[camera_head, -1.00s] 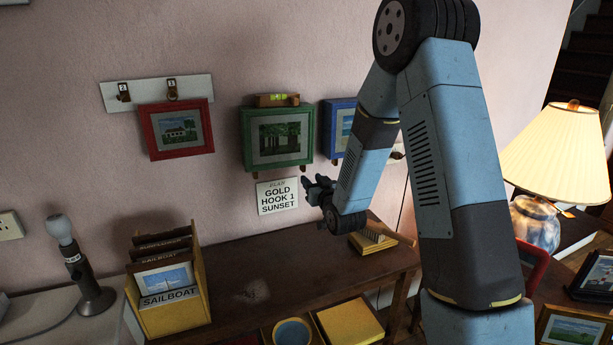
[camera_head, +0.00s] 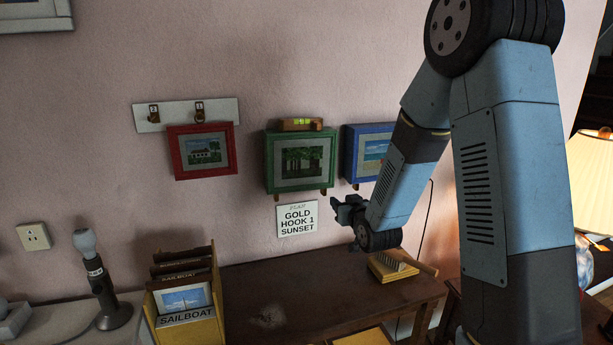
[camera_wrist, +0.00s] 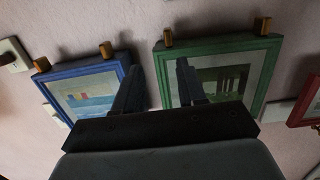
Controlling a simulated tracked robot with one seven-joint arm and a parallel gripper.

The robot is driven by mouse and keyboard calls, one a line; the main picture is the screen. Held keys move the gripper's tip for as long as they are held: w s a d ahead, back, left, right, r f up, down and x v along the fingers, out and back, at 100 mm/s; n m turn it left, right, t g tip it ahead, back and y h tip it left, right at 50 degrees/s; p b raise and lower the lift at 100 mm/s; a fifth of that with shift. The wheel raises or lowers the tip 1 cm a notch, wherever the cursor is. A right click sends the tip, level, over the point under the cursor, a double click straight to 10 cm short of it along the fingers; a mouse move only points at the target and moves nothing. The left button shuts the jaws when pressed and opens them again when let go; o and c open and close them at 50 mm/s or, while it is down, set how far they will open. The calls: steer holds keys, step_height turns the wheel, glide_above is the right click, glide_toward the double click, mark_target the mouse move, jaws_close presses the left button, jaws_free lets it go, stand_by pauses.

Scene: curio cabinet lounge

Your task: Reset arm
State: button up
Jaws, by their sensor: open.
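My gripper (camera_head: 349,211) is open and empty in the head view. It hangs in front of the wall, just right of the white sign and above the dark wooden table (camera_head: 330,289). In the wrist view my gripper's two fingers (camera_wrist: 158,85) stand apart, with the green-framed picture (camera_wrist: 263,73) behind and right and the blue-framed picture (camera_wrist: 58,77) behind and left. That view appears upside down. My arm crosses the right side of the head view and hides part of the blue frame's surroundings.
The red-framed picture (camera_head: 202,174) hangs below a two-hook board (camera_head: 146,125). A level (camera_head: 301,124) rests on the green frame. The sign (camera_head: 297,218) reads gold, hook 1, sunset. A picture box (camera_head: 207,327) and a bulb lamp (camera_head: 84,242) stand left; a shaded lamp (camera_head: 594,180) stands right.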

steer(key=s+d+r+m+g+h, duration=0.1)
steer(key=s+d+r+g+h, duration=0.15)
steer(key=s+d+r, duration=0.35)
steer(key=s+d+r+g+h, duration=0.1)
steer(key=s+r+g, duration=0.2)
steer(key=s+r, duration=0.3)
steer(key=s+d+r+m+g, duration=0.1)
steer(key=s+d+g, duration=0.1)
steer(key=s, duration=1)
steer(key=s+d+r+g, duration=0.1)
steer(key=s+r+g, duration=0.1)
steer(key=s, duration=1)
steer(key=shift+s+d+m+g, duration=0.25)
steer(key=shift+d+m+g, duration=0.15)
steer(key=shift+g, duration=0.15)
steer(key=shift+h, duration=0.25)
